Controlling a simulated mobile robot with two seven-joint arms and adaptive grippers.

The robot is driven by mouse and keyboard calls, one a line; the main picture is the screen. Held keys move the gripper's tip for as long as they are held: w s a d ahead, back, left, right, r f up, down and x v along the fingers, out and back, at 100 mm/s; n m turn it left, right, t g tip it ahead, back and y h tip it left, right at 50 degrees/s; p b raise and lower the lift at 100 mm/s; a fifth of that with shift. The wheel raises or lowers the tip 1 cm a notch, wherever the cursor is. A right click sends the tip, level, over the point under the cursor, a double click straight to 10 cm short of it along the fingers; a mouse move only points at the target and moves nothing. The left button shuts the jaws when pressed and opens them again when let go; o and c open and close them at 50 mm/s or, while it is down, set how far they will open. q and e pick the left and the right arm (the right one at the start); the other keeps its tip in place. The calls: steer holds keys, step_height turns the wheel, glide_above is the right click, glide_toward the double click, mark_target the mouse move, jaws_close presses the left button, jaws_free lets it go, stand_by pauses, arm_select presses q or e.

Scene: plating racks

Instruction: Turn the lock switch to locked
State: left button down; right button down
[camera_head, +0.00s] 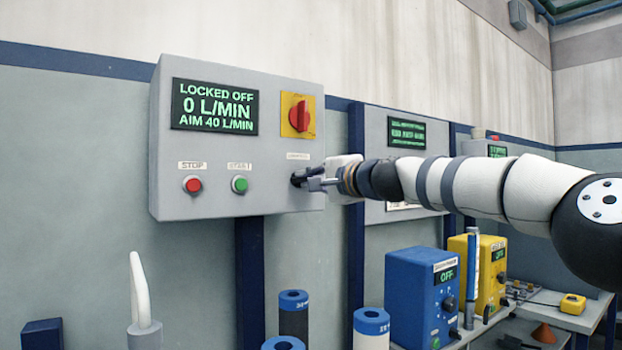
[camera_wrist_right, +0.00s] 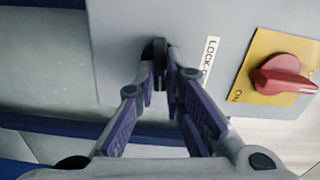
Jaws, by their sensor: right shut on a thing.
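The grey control box (camera_head: 235,205) hangs on the wall. Its screen (camera_head: 214,106) reads "LOCKED OFF, 0 L/MIN, AIM 40 L/MIN". The small dark lock switch (camera_wrist_right: 159,48) sits at the lower right of the box front, beside a label starting "LOCK" (camera_wrist_right: 210,60). My right gripper (camera_head: 306,181) reaches in from the right and is shut on the lock switch; in the right wrist view its fingertips (camera_wrist_right: 162,76) pinch the dark knob. The fingers partly hide the switch, and I cannot read its exact angle. My left gripper is not in view.
A red rotary switch (camera_head: 299,115) on a yellow plate is above the gripper. A red stop button (camera_head: 193,184) and a green start button (camera_head: 239,184) are to its left. Blue (camera_head: 415,300) and yellow (camera_head: 488,270) units stand below my right arm.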

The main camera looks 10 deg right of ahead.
steer(key=shift+f+m, duration=0.1)
steer(key=shift+m, duration=0.5)
steer(key=c, duration=1.7)
jaws_free()
steer(key=v, duration=1.2)
